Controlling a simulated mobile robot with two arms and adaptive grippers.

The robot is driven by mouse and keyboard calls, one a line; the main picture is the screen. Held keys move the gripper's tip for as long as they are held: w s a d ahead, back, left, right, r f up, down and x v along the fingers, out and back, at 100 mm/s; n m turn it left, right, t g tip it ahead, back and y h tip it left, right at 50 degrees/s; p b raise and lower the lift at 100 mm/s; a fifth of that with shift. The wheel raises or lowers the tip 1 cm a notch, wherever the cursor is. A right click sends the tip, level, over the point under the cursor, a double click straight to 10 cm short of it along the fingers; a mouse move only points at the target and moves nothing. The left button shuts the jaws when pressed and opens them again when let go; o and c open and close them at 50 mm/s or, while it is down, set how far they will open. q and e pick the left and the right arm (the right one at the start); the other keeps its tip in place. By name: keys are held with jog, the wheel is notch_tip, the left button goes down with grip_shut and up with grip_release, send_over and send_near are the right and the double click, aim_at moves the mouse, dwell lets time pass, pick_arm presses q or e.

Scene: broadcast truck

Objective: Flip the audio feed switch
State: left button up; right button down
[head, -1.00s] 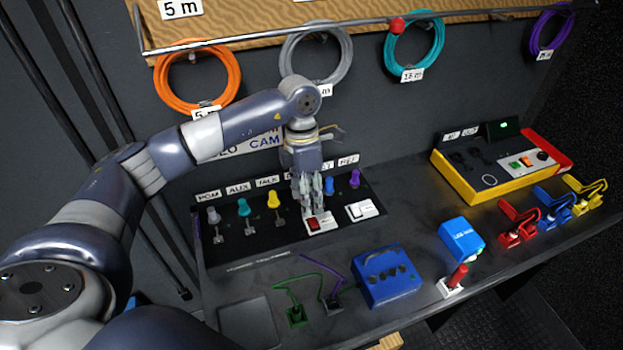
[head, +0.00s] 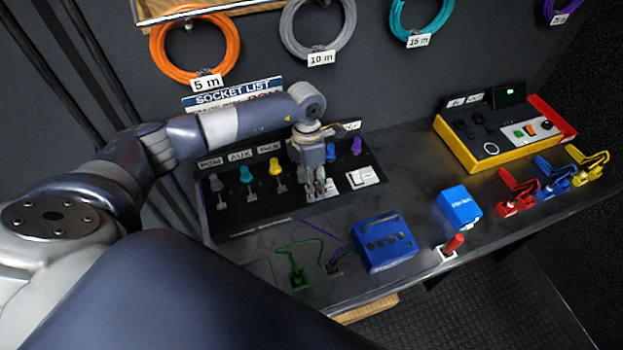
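My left gripper (head: 319,190) points down at the front of the black switch panel (head: 238,217). Its fingers are close over the spot of a red rocker switch, which they largely hide. I cannot tell whether they touch it or how far apart they are. A white rocker switch (head: 364,177) sits just right of the gripper on the same panel. No readable label marks which switch is the audio feed one. Labels on the panel read PGM (head: 209,163), AUX and TALK; others are behind my gripper. My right gripper is not in view.
Grey, teal (head: 246,176), yellow (head: 275,168) and purple (head: 356,146) knobs stand along the panel. Coiled cables hang on the wall behind.

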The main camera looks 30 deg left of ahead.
pick_arm(q)
jog(key=shift+f, duration=0.25)
jog(key=c, duration=1.1)
jog(key=shift+o, duration=0.2)
jog(key=shift+s+d+t+y+b, duration=0.25)
jog(key=shift+t+y+b, duration=0.2)
jog(key=shift+t+y, duration=0.3)
jog(key=shift+s+d+f+t+y+b, duration=0.1)
jog(key=shift+d+t+y+b, duration=0.05)
jog(key=shift+t+y+b, duration=0.3)
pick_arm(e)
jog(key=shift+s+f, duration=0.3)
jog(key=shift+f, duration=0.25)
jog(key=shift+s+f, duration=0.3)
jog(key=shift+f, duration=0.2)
pick_arm(q)
jog(key=o, duration=1.1)
jog(key=shift+c, duration=0.2)
